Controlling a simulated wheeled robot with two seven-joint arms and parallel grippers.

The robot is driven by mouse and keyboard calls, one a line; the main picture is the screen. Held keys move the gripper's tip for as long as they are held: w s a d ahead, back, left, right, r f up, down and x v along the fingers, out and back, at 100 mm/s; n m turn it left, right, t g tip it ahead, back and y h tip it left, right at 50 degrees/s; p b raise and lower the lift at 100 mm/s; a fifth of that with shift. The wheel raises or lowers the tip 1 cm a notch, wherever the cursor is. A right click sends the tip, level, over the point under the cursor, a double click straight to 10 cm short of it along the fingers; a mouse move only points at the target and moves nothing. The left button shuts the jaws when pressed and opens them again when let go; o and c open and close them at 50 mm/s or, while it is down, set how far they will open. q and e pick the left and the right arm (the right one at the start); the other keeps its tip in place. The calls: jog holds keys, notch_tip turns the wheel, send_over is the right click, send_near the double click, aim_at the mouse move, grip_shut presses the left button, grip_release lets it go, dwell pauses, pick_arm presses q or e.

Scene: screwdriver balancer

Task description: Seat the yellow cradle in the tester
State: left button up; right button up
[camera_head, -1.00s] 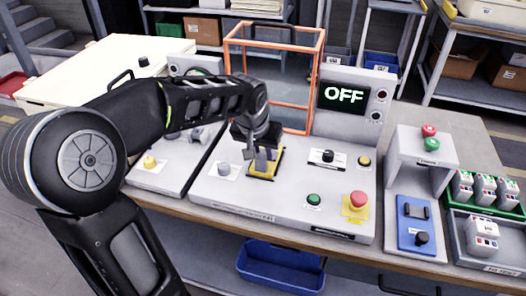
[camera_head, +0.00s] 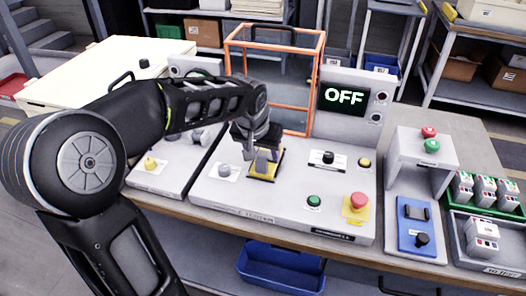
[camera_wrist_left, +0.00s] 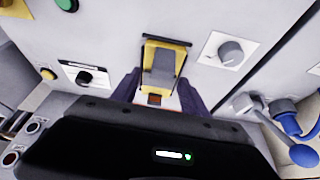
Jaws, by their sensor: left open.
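The yellow cradle (camera_head: 263,171) sits on the white tester panel (camera_head: 300,185), in its left half. A grey block-like part lies in the cradle; the wrist view shows the cradle (camera_wrist_left: 164,58) with its yellow frame and a dark bar at one end. My left gripper (camera_head: 262,158) is just above the cradle, fingers pointing down. In the wrist view its open fingers (camera_wrist_left: 160,92) stand on either side of the cradle's near end, with nothing clearly gripped. Whether the cradle is fully down in the panel cannot be told. My right gripper is not in view.
An orange-framed clear guard (camera_head: 274,75) stands behind, next to the display reading OFF (camera_head: 343,96). A grey knob (camera_head: 224,170), green button (camera_head: 314,200) and red button (camera_head: 358,200) surround the cradle. A blue fixture (camera_head: 416,225) and trays of parts lie to the right.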

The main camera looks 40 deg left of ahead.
pick_arm(q)
jog(key=v, duration=0.7)
jog(key=shift+r, duration=0.35)
jog(key=shift+s+r, duration=0.1)
jog(key=shift+s, duration=0.05)
notch_tip(320, 180, up, 12)
jog(key=p, duration=0.9)
dwell(1.0)
